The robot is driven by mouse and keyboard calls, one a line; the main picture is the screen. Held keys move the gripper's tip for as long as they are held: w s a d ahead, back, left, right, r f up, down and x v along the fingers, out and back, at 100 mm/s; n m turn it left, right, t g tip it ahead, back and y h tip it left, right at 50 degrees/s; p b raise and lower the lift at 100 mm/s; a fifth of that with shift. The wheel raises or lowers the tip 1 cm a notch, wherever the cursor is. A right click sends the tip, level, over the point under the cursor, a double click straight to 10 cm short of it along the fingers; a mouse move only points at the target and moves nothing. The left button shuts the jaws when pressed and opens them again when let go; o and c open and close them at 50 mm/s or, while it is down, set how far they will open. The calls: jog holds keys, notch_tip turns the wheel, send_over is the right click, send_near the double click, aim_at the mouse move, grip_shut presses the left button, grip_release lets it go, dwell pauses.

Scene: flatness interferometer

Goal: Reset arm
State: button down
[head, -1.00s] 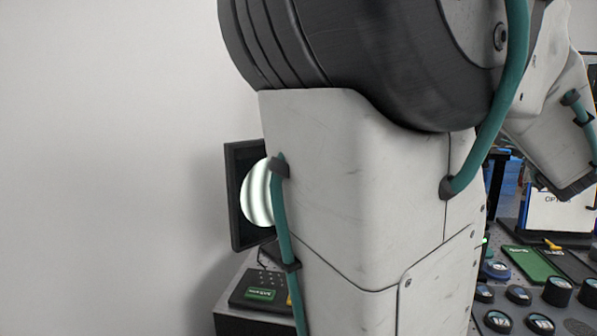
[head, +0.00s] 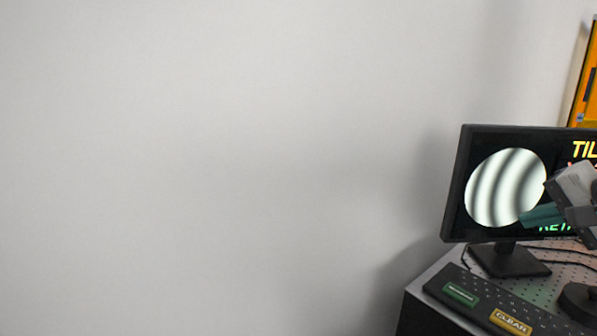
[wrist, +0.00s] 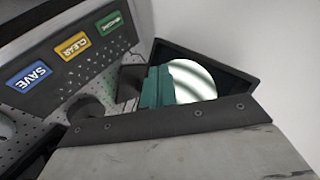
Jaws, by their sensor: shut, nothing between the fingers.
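My gripper (head: 541,216) is at the right of the head view, in front of the monitor (head: 455,190). Its teal fingertips cover part of the screen's lower right area. In the wrist view the teal fingers (wrist: 155,88) are together with nothing between them, and the screen's round fringe pattern (wrist: 193,82) shows just behind them. Most of my arm is outside the head view.
A dark keypad (head: 480,305) with a green button (head: 460,294) and a yellow CLEAR button (head: 511,322) lies below the monitor. The wrist view also shows a blue SAVE button (wrist: 33,75). An orange panel (head: 588,85) is at the right edge. A bare wall fills the left.

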jog(key=s+a+f+n+g+y, duration=0.1)
jog(key=s+a+f+n+g, duration=0.15)
jog(key=a, duration=0.35)
jog(key=s+a+f+n+g+y, duration=0.1)
jog(key=s+a+f+n+g, duration=0.2)
jog(key=a, duration=0.4)
jog(key=s+a+f+n+g+h, duration=0.2)
jog(key=s+a+n+g+h, duration=0.1)
jog(key=s+n, duration=0.3)
jog(key=shift+s+f+n, duration=0.25)
jog(key=shift+s+n, duration=0.1)
jog(key=shift+s, duration=0.4)
